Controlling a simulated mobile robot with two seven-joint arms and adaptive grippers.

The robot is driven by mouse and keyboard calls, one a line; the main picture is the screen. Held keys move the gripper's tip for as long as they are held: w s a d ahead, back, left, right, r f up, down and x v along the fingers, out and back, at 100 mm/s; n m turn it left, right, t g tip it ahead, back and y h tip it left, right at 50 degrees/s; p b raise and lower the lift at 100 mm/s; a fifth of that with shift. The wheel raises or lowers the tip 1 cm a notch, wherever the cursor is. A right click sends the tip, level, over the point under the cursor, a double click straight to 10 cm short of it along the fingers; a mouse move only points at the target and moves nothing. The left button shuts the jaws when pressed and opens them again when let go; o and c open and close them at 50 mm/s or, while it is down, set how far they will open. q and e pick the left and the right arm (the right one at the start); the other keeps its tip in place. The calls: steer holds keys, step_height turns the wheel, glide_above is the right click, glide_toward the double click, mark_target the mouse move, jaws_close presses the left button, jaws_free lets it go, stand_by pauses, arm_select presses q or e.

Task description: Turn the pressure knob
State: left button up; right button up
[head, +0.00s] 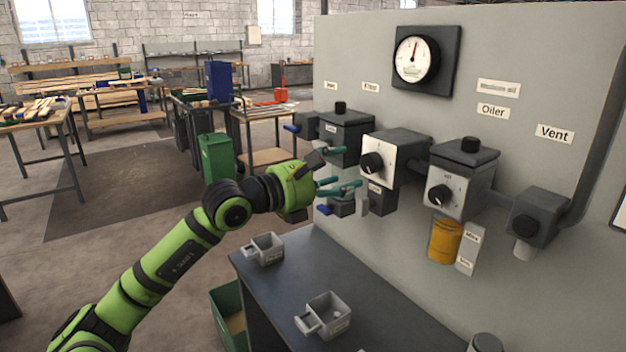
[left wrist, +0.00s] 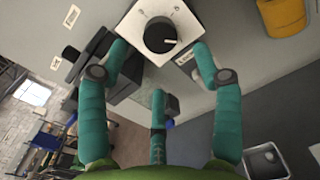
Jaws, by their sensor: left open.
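A black round knob (head: 372,163) with a light pointer line sits on the white front face of a grey wall unit (head: 398,146). I take it for the pressure knob; its small label is not readable. In the left wrist view the knob (left wrist: 160,36) is ahead, between the upper fingertips, with its pointer toward the right. My left gripper (head: 343,168) has teal fingers spread open and empty, just left of the knob and apart from it. It also shows in the left wrist view (left wrist: 158,62). My right gripper is not in view.
A similar knob (head: 440,195) is on the Oiler unit, above a yellow bowl (head: 445,241). The Vent unit (head: 537,215) is farther right. A dial gauge (head: 416,60) hangs above. Two grey cups (head: 327,315) (head: 264,249) stand on the dark bench (head: 290,290) below.

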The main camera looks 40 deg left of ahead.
arm_select(q)
steer(key=v, duration=0.6)
steer(key=shift+s, duration=0.1)
stand_by(0.5)
